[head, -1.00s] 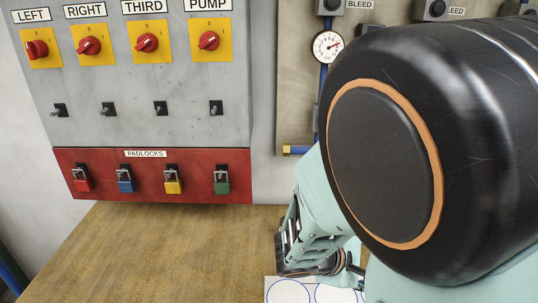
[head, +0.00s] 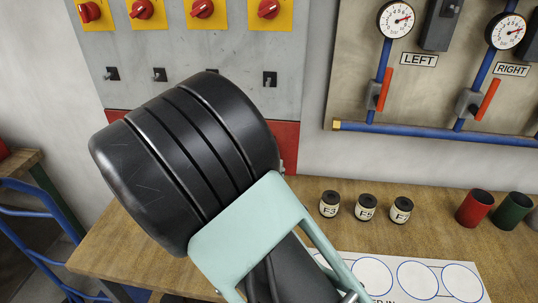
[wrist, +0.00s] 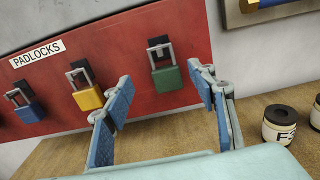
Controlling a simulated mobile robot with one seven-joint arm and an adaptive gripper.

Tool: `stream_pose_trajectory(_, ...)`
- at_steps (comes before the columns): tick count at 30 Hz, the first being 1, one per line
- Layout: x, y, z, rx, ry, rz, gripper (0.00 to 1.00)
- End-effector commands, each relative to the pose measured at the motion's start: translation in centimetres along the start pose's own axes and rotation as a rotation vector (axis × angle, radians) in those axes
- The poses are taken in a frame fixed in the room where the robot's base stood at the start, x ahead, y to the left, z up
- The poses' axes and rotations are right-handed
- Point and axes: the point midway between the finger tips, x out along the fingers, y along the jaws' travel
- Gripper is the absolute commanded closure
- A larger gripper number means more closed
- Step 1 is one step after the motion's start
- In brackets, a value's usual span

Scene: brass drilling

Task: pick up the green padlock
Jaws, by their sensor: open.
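The green padlock (wrist: 167,79) hangs by its shackle from a black holder on the red padlock board (wrist: 130,45) in the wrist view. My gripper (wrist: 165,92) is open and empty. Its two blue-padded fingers stand apart, with the green padlock showing between and beyond their tips, not touched. The yellow padlock (wrist: 89,98) hangs just left of the left finger. A blue padlock (wrist: 31,112) hangs farther left. In the head view my arm hides the padlocks and most of the red board (head: 286,140).
The wooden table (head: 310,215) lies below the board. Several small labelled black-topped jars (head: 366,208) stand to the right, beside red (head: 474,208) and green (head: 511,210) cups. A white sheet with circles (head: 417,279) lies at the front.

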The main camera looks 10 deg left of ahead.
Motion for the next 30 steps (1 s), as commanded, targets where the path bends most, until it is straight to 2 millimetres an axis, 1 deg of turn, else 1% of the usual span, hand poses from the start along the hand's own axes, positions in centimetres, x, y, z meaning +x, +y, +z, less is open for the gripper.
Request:
stream_pose_trajectory(5,1.5,-0.3,0.1,0.0,0.0,-0.003,0.48)
stream_pose_trajectory(9,3.7,-0.7,0.0,-0.001,0.0,-0.004,0.48)
stream_pose_trajectory(13,5.2,-0.6,-0.1,0.001,0.001,-0.002,0.48)
stream_pose_trajectory(16,5.7,-0.6,-0.1,0.001,0.001,-0.002,0.48)
stream_pose_trajectory(22,5.7,-0.6,-0.2,0.001,0.001,-0.002,0.48)
stream_pose_trajectory(30,5.6,-0.6,-0.2,0.002,0.001,-0.002,0.78)
